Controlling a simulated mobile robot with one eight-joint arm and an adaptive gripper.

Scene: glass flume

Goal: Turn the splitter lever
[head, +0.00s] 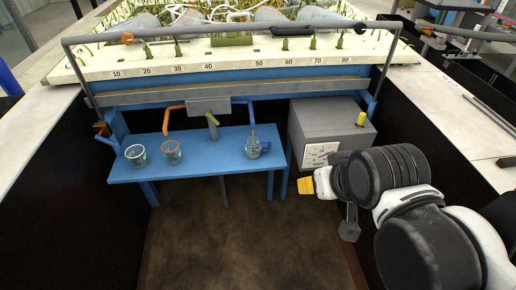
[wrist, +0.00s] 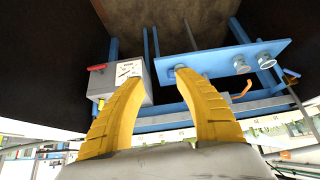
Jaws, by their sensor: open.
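The splitter (head: 208,106) is a grey box under the flume's front edge, with an orange pipe (head: 173,108) on its left and a blue pipe (head: 246,102) on its right. A short olive-green lever (head: 212,120), which looks like the splitter lever, hangs from it, tilted. My gripper (head: 305,185) is right of and nearer than the lever, apart from it, in front of the grey dial box. In the wrist view my gripper's yellow fingers (wrist: 160,82) are spread and empty. I cannot make out the lever in that view.
A blue bench (head: 190,153) below the splitter holds two beakers (head: 135,153) at left and a glass vessel (head: 254,147) at right. The grey box (head: 330,125) with a dial and yellow knob (head: 360,118) stands to its right. Dark side walls flank open floor (head: 240,240).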

